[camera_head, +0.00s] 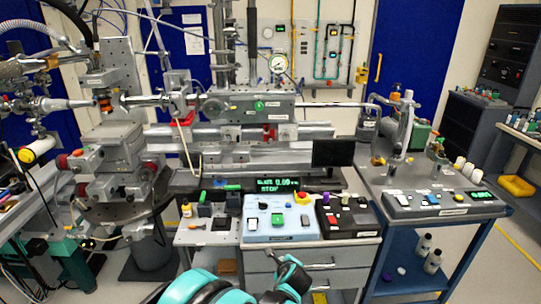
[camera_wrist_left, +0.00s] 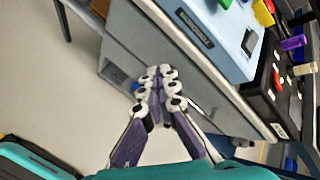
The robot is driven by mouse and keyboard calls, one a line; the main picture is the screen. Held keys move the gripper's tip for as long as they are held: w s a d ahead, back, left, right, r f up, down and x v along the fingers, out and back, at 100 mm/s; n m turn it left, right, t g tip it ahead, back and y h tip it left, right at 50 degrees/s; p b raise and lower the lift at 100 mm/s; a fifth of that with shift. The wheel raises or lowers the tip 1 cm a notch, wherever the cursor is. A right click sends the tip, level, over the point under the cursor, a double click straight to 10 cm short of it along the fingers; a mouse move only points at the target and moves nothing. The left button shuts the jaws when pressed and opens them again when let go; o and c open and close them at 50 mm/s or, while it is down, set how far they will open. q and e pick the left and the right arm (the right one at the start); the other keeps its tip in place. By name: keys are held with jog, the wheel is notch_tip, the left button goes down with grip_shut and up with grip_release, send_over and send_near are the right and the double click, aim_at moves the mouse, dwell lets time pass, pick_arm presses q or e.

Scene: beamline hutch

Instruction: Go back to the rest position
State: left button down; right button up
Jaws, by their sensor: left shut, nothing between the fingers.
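My left gripper (camera_wrist_left: 156,80) is shut and empty in the left wrist view, its purple and white fingers close together at the tips. It is in front of the grey drawer cabinet, beside the light-blue control box, and I see no contact with either. In the head view my teal and black left arm comes in at the bottom middle, below the drawers; its fingertips are hard to make out there. My right gripper shows in neither view.
The light-blue control box (camera_head: 281,220) and a black control box (camera_head: 346,215) stand on the drawer cabinet (camera_head: 262,260). A blue cart (camera_head: 403,255) stands at the right. Beamline equipment fills the back and left. Open floor (camera_wrist_left: 65,95) shows left of the cabinet in the wrist view.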

pick_arm(q)
jog(key=s+a+r+n+g, duration=0.2)
jog(key=s+a+r+n, duration=0.95)
jog(key=a, duration=0.25)
jog(key=s+a+n, duration=0.4)
jog(key=s+n, duration=0.2)
jog(key=s, duration=0.2)
jog(key=s+a+r+n+h, duration=0.1)
jog(key=s+a+n, duration=0.2)
jog(key=s+n, duration=0.3)
jog(key=s, duration=0.3)
jog(key=shift+a+r+n+g, duration=0.15)
jog(key=shift+a+n+g, duration=0.15)
jog(key=shift+a+n, duration=0.05)
